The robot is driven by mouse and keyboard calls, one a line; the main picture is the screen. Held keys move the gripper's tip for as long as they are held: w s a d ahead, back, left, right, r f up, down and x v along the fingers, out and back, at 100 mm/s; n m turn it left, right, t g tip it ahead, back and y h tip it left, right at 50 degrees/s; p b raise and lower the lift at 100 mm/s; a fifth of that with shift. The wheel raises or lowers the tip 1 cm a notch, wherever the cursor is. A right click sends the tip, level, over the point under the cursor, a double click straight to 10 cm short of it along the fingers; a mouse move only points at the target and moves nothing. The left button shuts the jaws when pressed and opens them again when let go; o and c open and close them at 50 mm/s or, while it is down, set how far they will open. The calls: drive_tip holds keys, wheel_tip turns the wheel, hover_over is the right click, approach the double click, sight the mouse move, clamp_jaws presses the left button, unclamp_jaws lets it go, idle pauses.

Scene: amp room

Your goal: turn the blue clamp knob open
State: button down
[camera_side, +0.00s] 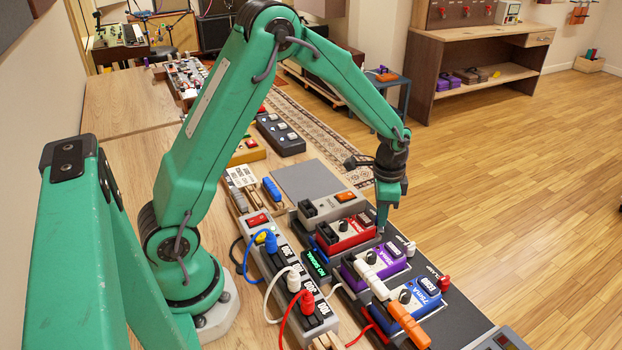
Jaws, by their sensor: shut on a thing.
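My gripper (382,225) points straight down at the right edge of the dark pedal board (462,318), beside the red pedal (345,234). Its jaws are shut on the blue clamp knob, which the fingers hide almost wholly. The grip is in line with a white clamp knob (410,248) and a red clamp knob (443,283) along the same edge. How far the blue knob is turned cannot be seen.
A purple pedal (374,263) and a blue pedal (417,297) stand close by, with white and orange plugs between them. A grey power strip (288,268) with coloured cables lies to the left. The floor at the right is clear.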

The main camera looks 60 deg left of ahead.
drive_tip(key=n, duration=0.6)
drive_tip(key=shift+r+n, duration=0.1)
drive_tip(key=shift+n, duration=0.3)
drive_tip(key=c, duration=1.5)
unclamp_jaws()
drive_tip(key=shift+r, duration=0.1)
wheel_tip(320, 180, up, 7)
drive_tip(key=shift+r, duration=0.3)
